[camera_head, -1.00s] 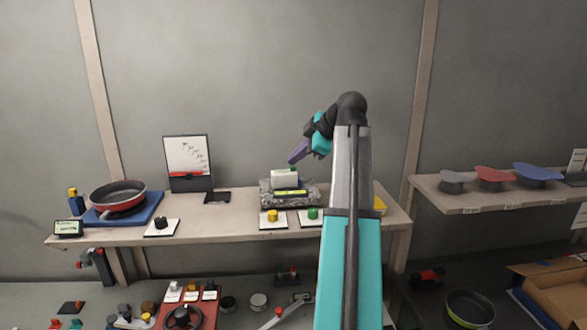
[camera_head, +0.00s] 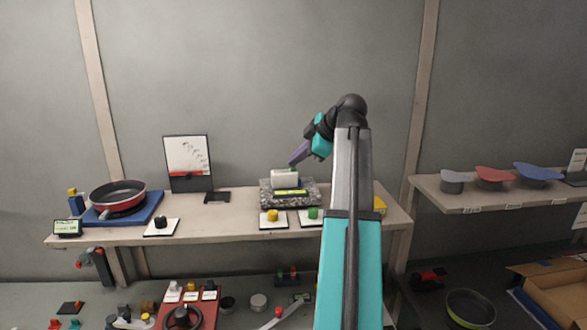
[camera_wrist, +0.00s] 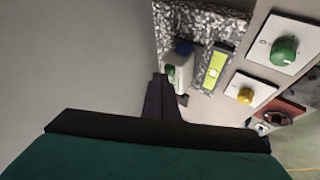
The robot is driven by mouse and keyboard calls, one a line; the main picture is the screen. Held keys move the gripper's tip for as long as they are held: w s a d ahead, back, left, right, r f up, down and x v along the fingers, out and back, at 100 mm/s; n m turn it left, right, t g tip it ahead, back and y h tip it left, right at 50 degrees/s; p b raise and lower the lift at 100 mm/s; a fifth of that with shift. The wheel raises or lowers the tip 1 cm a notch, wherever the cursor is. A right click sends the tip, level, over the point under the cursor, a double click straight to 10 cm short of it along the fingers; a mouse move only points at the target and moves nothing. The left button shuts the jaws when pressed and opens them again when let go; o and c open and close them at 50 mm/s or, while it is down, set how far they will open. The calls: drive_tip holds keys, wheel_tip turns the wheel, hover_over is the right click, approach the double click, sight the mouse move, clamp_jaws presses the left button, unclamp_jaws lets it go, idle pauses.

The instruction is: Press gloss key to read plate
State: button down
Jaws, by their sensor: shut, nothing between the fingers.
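A white gloss meter (camera_head: 284,179) stands on a speckled grey plate (camera_head: 309,199) on the bench. The small green key (camera_wrist: 171,71) on its top shows in the wrist view. A lit yellow-green display strip (camera_wrist: 215,68) lies beside the meter; its text is too small to read. My gripper (camera_head: 292,163) is shut and empty, tilted down with its tips just above the meter's top. In the wrist view the dark fingers (camera_wrist: 163,80) end right by the green key. I cannot tell whether they touch it.
White cards with a yellow knob (camera_head: 272,216) and a green knob (camera_head: 313,213) lie in front of the plate. A pan (camera_head: 118,196) on a blue mat and a small screen (camera_head: 67,228) stand at the left. A picture board (camera_head: 187,158) stands behind.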

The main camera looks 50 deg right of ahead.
drive_tip(key=shift+f, duration=0.15)
idle(0.6)
drive_tip(key=shift+r, duration=0.95)
drive_tip(key=shift+r+p, duration=0.15)
drive_tip(key=shift+p, duration=0.15)
wheel_tip(320, 180, up, 5)
drive_tip(key=shift+f+p, duration=0.15)
drive_tip(key=shift+p, duration=0.55)
idle(0.5)
